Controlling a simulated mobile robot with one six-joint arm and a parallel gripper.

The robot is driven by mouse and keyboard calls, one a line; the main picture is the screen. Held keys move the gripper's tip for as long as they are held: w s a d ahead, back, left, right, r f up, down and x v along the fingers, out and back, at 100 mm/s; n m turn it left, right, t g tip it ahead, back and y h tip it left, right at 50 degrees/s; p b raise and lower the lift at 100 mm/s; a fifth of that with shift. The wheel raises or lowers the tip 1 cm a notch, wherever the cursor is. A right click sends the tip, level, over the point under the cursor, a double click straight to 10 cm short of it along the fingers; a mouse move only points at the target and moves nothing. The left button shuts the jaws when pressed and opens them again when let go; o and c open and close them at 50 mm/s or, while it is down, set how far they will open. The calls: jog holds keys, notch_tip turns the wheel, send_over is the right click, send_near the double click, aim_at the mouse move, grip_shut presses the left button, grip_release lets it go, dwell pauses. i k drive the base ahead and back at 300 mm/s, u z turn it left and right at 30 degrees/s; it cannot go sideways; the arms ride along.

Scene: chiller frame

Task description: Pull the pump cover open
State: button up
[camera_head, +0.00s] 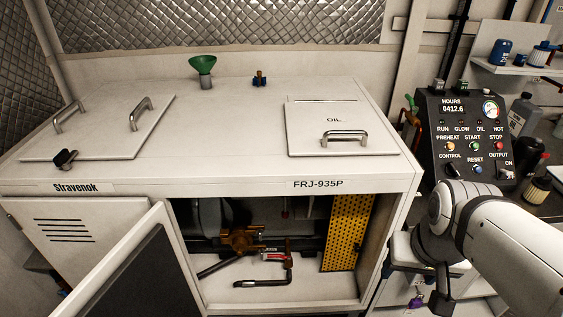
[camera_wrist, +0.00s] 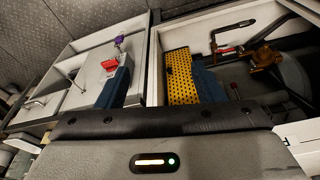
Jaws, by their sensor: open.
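A yellow perforated panel (camera_head: 347,232), which looks like the pump cover, stands at the right inside the cabinet's open front bay. A small dark fitting shows on its right part. The brass fitting (camera_head: 240,240) and a red-handled valve (camera_head: 273,256) are left of the panel in the head view. My gripper (camera_wrist: 160,82) is open and empty, its dark blue fingers apart. In the head view my arm is right of the cabinet, and the fingers are not clear.
A front door (camera_head: 125,262) stands swung out at the left of the bay. The cabinet's right post (camera_head: 385,235) stands between my arm and the bay. A control panel (camera_head: 466,140) and a cluttered bench are at the right. Top lids with handles are shut.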

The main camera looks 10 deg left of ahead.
aim_at(240, 241)
jog(key=z, duration=0.7)
jog(key=k, duration=1.15)
jog(key=u, duration=0.7)
jog(key=i, duration=1)
